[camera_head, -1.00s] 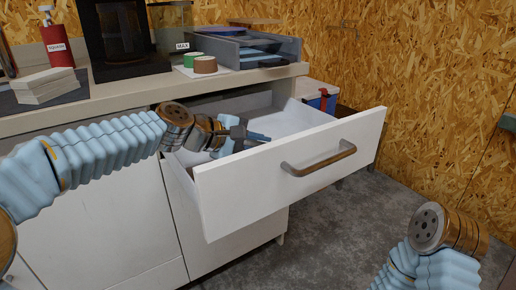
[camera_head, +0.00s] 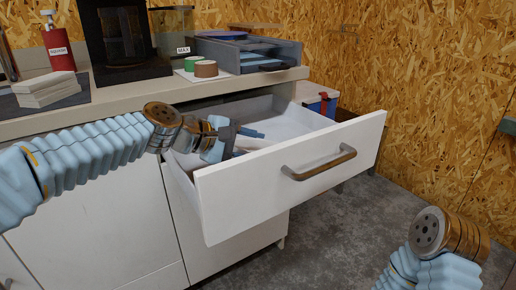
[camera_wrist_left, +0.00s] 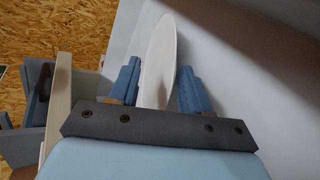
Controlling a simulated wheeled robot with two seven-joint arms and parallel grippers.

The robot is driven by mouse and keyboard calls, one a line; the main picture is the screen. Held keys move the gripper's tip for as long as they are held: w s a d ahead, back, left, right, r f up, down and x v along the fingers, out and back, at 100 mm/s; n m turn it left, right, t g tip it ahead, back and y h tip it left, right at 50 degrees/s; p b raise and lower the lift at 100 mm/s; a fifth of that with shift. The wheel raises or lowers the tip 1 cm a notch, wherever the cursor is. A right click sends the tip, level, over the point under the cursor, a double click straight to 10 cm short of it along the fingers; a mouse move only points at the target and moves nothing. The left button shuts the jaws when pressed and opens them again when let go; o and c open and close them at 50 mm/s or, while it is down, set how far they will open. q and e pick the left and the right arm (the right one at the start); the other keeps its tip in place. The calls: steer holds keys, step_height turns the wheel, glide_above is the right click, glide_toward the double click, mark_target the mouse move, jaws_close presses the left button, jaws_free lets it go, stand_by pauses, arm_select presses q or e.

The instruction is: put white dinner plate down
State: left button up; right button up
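The white dinner plate (camera_wrist_left: 160,62) shows nearly edge-on in the left wrist view, standing steeply between the two blue fingers of my left gripper (camera_wrist_left: 158,88). The fingers are spread apart on either side of it, and no firm grip shows. In the head view my left gripper (camera_head: 250,142) reaches down inside the open white drawer (camera_head: 290,178). The plate is mostly hidden there by the gripper and the drawer front. Only the wrist end of my right arm shows, at the lower right; its gripper is out of view.
The drawer's front panel and bar handle (camera_head: 320,163) stand out from the bench. On the counter are a grey tray (camera_head: 290,52), two small round tubs (camera_head: 205,68), a red bottle (camera_head: 58,50) and a white stack (camera_head: 46,90). A cooler box (camera_head: 322,100) stands behind the drawer.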

arm_select(q)
steer(key=v, duration=0.9)
steer(key=shift+s+a+r, duration=0.15)
steer(key=shift+s+a, duration=0.05)
steer(key=shift+a, duration=0.05)
arm_select(e)
steer(key=shift+c, duration=0.3)
stand_by(0.5)
